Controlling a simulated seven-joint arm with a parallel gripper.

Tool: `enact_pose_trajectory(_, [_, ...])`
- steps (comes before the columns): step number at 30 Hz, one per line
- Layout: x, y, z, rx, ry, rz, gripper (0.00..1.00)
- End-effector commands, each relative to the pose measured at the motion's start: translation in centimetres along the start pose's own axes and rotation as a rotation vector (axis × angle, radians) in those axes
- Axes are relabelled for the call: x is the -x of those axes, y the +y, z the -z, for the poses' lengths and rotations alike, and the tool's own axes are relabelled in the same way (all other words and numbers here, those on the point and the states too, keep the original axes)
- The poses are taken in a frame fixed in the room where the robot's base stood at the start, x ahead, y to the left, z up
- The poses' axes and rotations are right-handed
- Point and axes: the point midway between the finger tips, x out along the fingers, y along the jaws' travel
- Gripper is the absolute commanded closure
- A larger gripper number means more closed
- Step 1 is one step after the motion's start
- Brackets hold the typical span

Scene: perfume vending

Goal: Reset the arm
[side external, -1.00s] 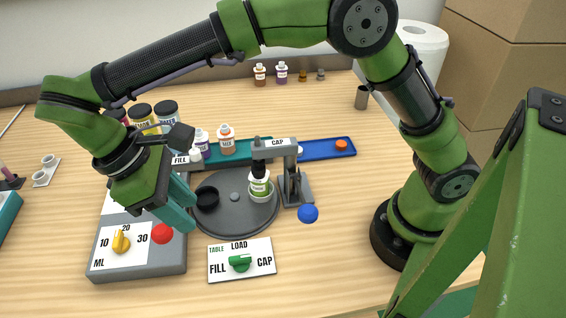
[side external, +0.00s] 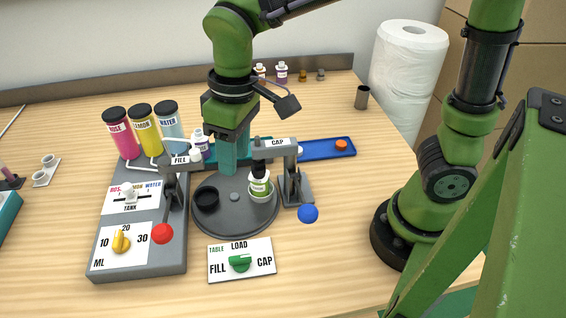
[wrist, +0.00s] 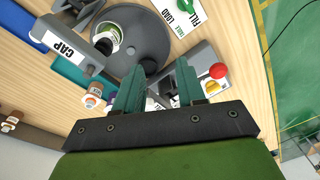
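My gripper (side external: 234,168) hangs with its teal fingers pointing down, above the back of the grey round table (side external: 236,220). In the wrist view my gripper (wrist: 158,70) shows two fingers apart with nothing between them. A small bottle (side external: 260,188) stands in a holder on the round table, under the CAP press (side external: 278,143); it also shows in the wrist view (wrist: 106,38). The bottle's top is partly hidden by the press. A dark empty-looking holder (side external: 207,198) is at the table's left.
The filling station (side external: 140,262) with a red-ball lever (side external: 162,233) is at left, below pink, yellow and blue tanks (side external: 143,120). A blue-ball lever (side external: 308,213) is at right. Small bottles (side external: 203,145) stand close behind my gripper. The front right table surface is clear.

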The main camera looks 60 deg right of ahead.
Motion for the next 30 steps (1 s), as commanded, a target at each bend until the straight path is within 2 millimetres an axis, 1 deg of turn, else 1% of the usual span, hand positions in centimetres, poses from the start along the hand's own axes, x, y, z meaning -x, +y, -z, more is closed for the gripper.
enact_pose_trajectory(1, [1.0, 1.8, -1.1, -0.078, 0.067, 0.020, 0.61])
enact_pose_trajectory(6, [3.0, 6.2, -4.5, -0.312, 0.276, 0.080, 0.61])
enact_pose_trajectory(9, [3.7, 8.3, -6.6, -0.432, 0.388, 0.104, 0.61])
enact_pose_trajectory(12, [4.2, 9.8, -8.3, -0.517, 0.476, 0.117, 0.61])
enact_pose_trajectory(15, [4.8, 10.8, -9.5, -0.568, 0.531, 0.119, 0.61])
enact_pose_trajectory(17, [5.4, 11.2, -9.8, -0.584, 0.559, 0.115, 0.61])
enact_pose_trajectory(20, [6.1, 11.7, -10.0, -0.599, 0.589, 0.109, 0.61])
enact_pose_trajectory(30, [6.1, 11.8, -9.9, -0.601, 0.586, 0.106, 0.61])
